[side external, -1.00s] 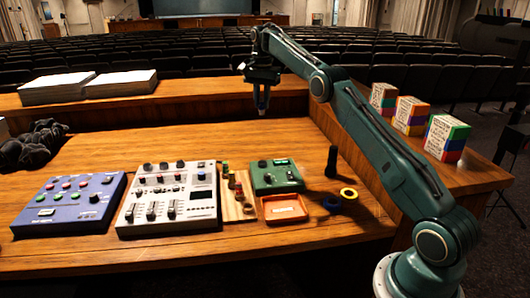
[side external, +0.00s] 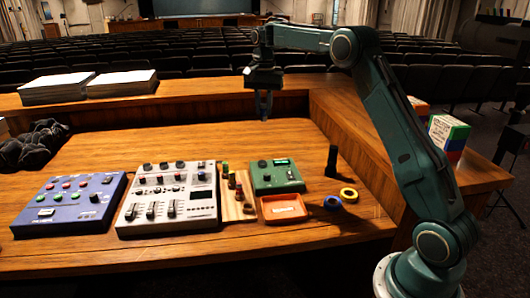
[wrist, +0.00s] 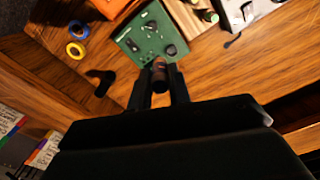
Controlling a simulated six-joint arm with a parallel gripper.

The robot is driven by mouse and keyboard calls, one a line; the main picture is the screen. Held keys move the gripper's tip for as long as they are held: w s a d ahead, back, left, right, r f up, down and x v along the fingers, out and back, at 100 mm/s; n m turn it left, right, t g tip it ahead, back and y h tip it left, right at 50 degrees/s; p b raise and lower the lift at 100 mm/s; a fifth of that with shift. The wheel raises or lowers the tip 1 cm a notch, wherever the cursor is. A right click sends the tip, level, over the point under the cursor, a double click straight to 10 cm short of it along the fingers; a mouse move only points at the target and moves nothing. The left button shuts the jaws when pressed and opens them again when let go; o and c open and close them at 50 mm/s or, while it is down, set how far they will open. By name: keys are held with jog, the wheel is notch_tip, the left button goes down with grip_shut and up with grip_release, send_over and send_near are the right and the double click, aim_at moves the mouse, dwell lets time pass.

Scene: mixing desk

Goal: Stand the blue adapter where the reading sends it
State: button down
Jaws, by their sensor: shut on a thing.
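My gripper (side external: 264,105) is above the back of the desk, fingers pointing down. In the wrist view (wrist: 161,88) it is shut on a small cylindrical adapter (wrist: 159,70), which looks dark with a brownish-pink end; its colour is not clear. The green box (side external: 277,178) has a knob and a small lit display (side external: 281,162), too small to read. The wooden rack (side external: 228,213) holds several small coloured adapters. An orange tray (side external: 283,208) lies in front of the green box and looks empty.
A grey mixer (side external: 168,205) and a blue control box (side external: 68,205) stand to the left. A black cylinder (side external: 331,161), a yellow ring (side external: 349,195) and a blue ring (side external: 333,203) are right of the green box. Paper stacks (side external: 120,84) lie on the back ledge.

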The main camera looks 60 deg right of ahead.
jog(key=s+a+f+n, duration=0.3)
jog(key=s+a, duration=0.5)
jog(key=s, duration=0.5)
send_over(283, 210)
notch_tip(283, 210, down, 16)
jog(key=shift+f, duration=0.1)
dwell(0.5)
jog(key=shift+f, duration=2.1)
jog(key=shift+f, duration=0.15)
jog(key=c, duration=1.3)
grip_release()
